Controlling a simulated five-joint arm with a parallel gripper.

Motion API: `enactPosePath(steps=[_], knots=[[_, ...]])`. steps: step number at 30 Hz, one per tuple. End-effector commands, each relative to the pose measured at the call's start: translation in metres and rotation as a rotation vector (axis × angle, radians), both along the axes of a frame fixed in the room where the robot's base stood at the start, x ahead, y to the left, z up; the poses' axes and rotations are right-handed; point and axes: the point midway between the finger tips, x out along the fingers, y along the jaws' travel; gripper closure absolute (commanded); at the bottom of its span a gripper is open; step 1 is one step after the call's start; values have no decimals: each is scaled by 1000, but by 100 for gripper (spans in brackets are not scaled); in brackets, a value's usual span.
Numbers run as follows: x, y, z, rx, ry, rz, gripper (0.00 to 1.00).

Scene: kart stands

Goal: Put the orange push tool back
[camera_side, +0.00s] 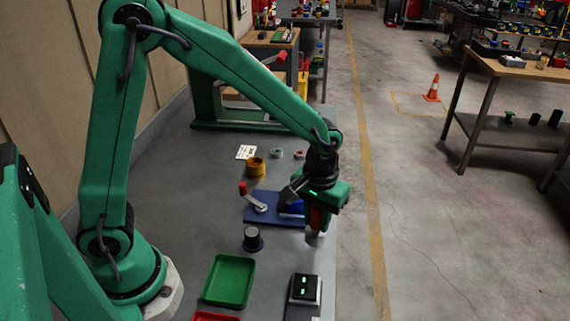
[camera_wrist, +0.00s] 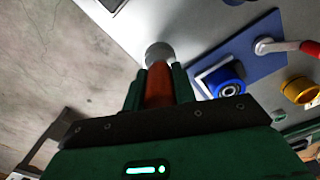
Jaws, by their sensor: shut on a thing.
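The orange push tool (camera_wrist: 158,88) is held upright between the jaws of my gripper (camera_wrist: 160,92) in the wrist view, its round grey tip (camera_wrist: 159,53) pointing away from the jaws. In the side view my gripper (camera_side: 317,218) is over the right edge of the grey bench, just right of the blue plate, with the grey tip (camera_side: 314,239) below it. Most of the orange body is covered by the jaws there. A yellow round cup (camera_side: 256,168) stands behind the blue plate; it also shows in the wrist view (camera_wrist: 301,90).
The blue plate (camera_side: 260,212) carries a red-handled crank (camera_side: 245,190) and a blue round part, partly behind my gripper. A dark knob (camera_side: 252,238), a green tray (camera_side: 229,281), a red tray (camera_side: 214,317) and a black switch box (camera_side: 304,289) are nearer. A white card (camera_side: 246,152) lies farther back.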

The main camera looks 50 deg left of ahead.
Motion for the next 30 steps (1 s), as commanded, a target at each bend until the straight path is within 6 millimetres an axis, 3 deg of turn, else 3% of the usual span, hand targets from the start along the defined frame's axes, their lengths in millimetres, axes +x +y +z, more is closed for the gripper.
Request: enactPosePath(steps=[11, 25, 26, 29, 30], knots=[[-1, 0, -36, 1, 3, 0, 96], [-1, 0, -41, 1, 1, 0, 96], [-1, 0, -42, 1, 1, 0, 71], [-1, 0, -41, 1, 1, 0, 52], [-1, 0, -41, 1, 1, 0, 51]])
